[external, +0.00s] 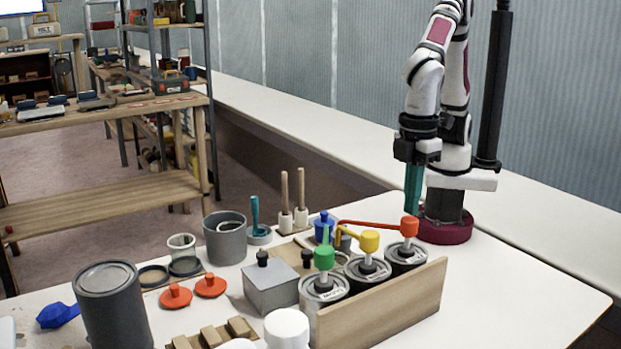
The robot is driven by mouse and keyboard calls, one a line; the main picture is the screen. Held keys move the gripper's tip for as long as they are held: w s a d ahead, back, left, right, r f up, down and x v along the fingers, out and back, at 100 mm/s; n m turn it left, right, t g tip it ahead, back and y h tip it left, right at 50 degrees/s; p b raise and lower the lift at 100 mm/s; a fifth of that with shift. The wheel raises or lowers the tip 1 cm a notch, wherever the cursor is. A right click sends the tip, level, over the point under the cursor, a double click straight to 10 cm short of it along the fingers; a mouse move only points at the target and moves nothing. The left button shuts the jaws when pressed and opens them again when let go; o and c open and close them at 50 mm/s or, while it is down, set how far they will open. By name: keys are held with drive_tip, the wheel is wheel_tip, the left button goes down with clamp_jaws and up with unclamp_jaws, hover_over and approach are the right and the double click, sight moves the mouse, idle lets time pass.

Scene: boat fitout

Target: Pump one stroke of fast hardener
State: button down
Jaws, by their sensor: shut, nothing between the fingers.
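Three grey cans with pump tops stand in a row by a wooden board (385,303). The pump heads are green (324,258), yellow (369,241) and orange-red (409,226). The orange-red pump's long spout points left. The can labels are too small to read, so I cannot tell which is fast hardener. My gripper (413,208) points down with its teal fingers shut and empty. Its tips appear just above or behind the orange-red head; I cannot tell whether they touch it. A blue-lidded pot (325,222) stands behind the spouts.
A grey lidded box (270,287), a grey pot (225,238), a large dark can (112,305) and orange lids (176,296) crowd the table's left. White-based wooden-handled tools (285,222) stand behind. The table's right side (500,290) is clear.

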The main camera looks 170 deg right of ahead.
sight(410, 219)
drive_tip(key=shift+f, duration=1.85)
drive_tip(key=shift+r, duration=2.1)
wheel_tip(410, 219, up, 3)
drive_tip(key=shift+f, duration=0.2)
drive_tip(key=shift+r, duration=0.2)
